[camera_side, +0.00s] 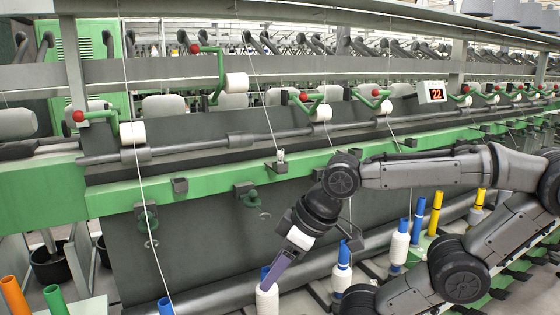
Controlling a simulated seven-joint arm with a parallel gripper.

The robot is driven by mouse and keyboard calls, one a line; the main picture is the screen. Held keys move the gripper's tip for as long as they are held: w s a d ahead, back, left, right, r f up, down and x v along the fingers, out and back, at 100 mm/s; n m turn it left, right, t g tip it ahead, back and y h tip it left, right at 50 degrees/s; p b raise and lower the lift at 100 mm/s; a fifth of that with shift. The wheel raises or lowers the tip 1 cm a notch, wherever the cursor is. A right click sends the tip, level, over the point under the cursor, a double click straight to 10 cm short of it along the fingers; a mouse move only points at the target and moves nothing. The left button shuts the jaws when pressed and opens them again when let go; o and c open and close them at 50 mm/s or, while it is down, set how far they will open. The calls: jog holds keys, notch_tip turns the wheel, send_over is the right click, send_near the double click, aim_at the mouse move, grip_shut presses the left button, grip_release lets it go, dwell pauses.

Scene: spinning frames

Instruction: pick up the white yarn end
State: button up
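My gripper (268,281) points down and left at the low middle of the side view. Its greyish-purple fingers overlap the top of a white yarn bobbin (267,301), which is cut off by the bottom edge. I cannot tell whether the fingers touch it, or whether they are open or shut. A loose white yarn end is not distinguishable there. White yarn strands run down the machine: one at the left (140,180), one at the middle ending near a small guide (280,156).
The green rail (200,190) and grey machine panel (190,245) stand behind my gripper. White bobbins on blue tubes stand to its right, the nearest one (342,277) close by. Orange (14,296) and green (55,300) tubes stand at lower left. A display (432,92) reads 22.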

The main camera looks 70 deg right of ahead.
dwell(0.3)
jog(key=w+d+r+m+g+h, duration=0.25)
jog(key=d+r+m, duration=0.5)
jog(key=r, duration=0.45)
jog(key=w+d+r+m+g+h, duration=0.1)
jog(key=w+d+r+m+h, duration=0.2)
jog(key=d+r+m, duration=0.65)
jog(key=n, duration=0.1)
send_over(280, 152)
jog(key=a, duration=0.4)
notch_tip(280, 152, down, 4)
jog(key=r, duration=0.1)
jog(key=shift+g, duration=0.45)
jog(key=shift+s+d+x, duration=0.15)
jog(key=shift+x, duration=1.45)
jog(key=shift+s+d+x, duration=0.15)
jog(key=shift+x, duration=1.45)
jog(key=shift+r, duration=0.1)
